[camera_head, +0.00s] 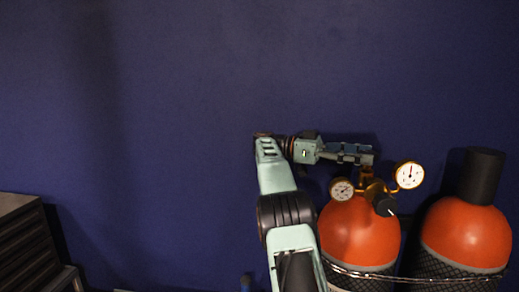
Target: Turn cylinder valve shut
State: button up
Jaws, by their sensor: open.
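An orange gas cylinder (358,232) stands upright at the lower right. A brass regulator (374,190) sits at its top with a left gauge (342,189), a right gauge (410,175) and a black knob (385,207). My arm reaches up from the bottom middle and bends right. My gripper (368,154) points right, open, just above the brass fitting at the cylinder's top. The cylinder's valve handle cannot be made out clearly; my gripper may hide it. I cannot tell whether the fingers touch the brass.
A second orange cylinder (467,234) with a black cap (482,176) stands close on the right. A chain (400,275) runs across both. A dark blue wall (180,110) is behind. A drawer cabinet (25,245) stands at the lower left. The space left of my arm is clear.

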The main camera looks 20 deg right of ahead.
jog(key=shift+s+n+t+h+b, duration=0.2)
jog(key=shift+n+t+h+b, duration=0.2)
jog(key=shift+n+t+h, duration=0.95)
jog(key=n+t+b, duration=0.1)
jog(key=t+h+b, duration=0.1)
jog(key=t+b, duration=0.1)
jog(key=n+t+b, duration=0.1)
jog(key=shift+s+a+f+n+t+h+b, duration=0.2)
jog(key=shift+s+f+n+t+h+b, duration=0.05)
jog(key=shift+n+b, duration=0.1)
jog(key=n+t+b, duration=0.1)
jog(key=b, duration=0.1)
jog(key=n+t+b, duration=0.1)
jog(key=t+b, duration=0.1)
jog(key=b, duration=0.1)
jog(key=n+t+b, duration=0.1)
jog(key=t+b, duration=0.1)
jog(key=b, duration=0.1)
jog(key=shift+s+h, duration=0.25)
jog(key=shift+h, duration=0.05)
jog(key=n+t+b, duration=0.1)
jog(key=t+b, duration=0.1)
jog(key=b, duration=0.2)
jog(key=shift+s+n+t, duration=0.1)
jog(key=shift+n+t, duration=0.3)
jog(key=n+t+b, duration=0.2)
jog(key=b, duration=0.4)
jog(key=shift+s+t+y, duration=0.1)
jog(key=shift+t+y, duration=0.3)
